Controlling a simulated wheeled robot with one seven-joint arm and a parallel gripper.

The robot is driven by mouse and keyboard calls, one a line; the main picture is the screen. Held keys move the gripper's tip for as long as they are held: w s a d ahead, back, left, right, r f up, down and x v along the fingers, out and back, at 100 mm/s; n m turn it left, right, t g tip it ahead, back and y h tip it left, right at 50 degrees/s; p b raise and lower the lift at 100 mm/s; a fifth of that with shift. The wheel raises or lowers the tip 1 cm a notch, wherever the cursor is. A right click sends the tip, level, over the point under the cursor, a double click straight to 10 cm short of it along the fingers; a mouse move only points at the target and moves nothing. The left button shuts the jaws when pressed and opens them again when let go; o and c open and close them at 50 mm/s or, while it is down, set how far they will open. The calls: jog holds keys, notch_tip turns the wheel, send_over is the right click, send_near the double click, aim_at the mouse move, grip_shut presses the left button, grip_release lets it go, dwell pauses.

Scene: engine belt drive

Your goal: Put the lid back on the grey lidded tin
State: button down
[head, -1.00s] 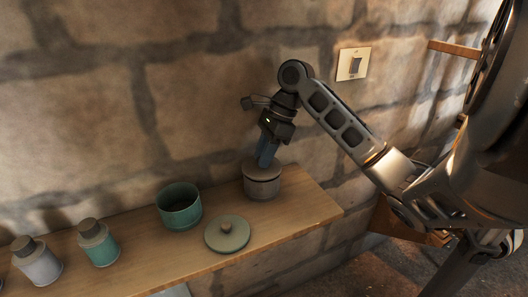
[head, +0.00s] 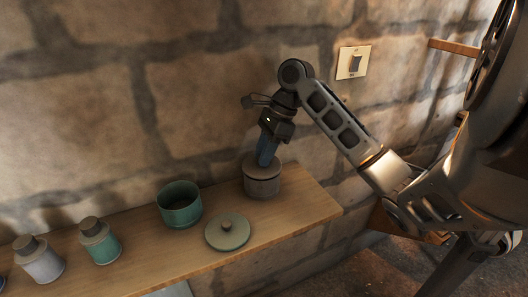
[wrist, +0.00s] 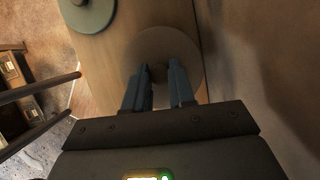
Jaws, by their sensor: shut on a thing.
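The grey tin (head: 262,187) stands on the wooden shelf near its right end. Its grey-brown lid (head: 258,162) sits on top of the tin and looks level, with no clear gap at the rim. My gripper (head: 265,160) reaches down from above, its blue fingers at the lid's middle. In the wrist view my gripper (wrist: 160,78) is shut on the small knob of the round lid (wrist: 150,47). The lid hides the tin's opening, and the fingers mostly hide the knob.
A green open tin (head: 180,205) stands left of the grey tin on the shelf (head: 290,208). Its green lid (head: 228,232) lies in front. A teal bottle (head: 101,242) and a white bottle (head: 38,262) stand further left. The stone wall is close behind.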

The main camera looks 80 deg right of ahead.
jog(key=shift+c, duration=1.9)
grip_release()
jog(key=shift+r, duration=3.5)
grip_shut()
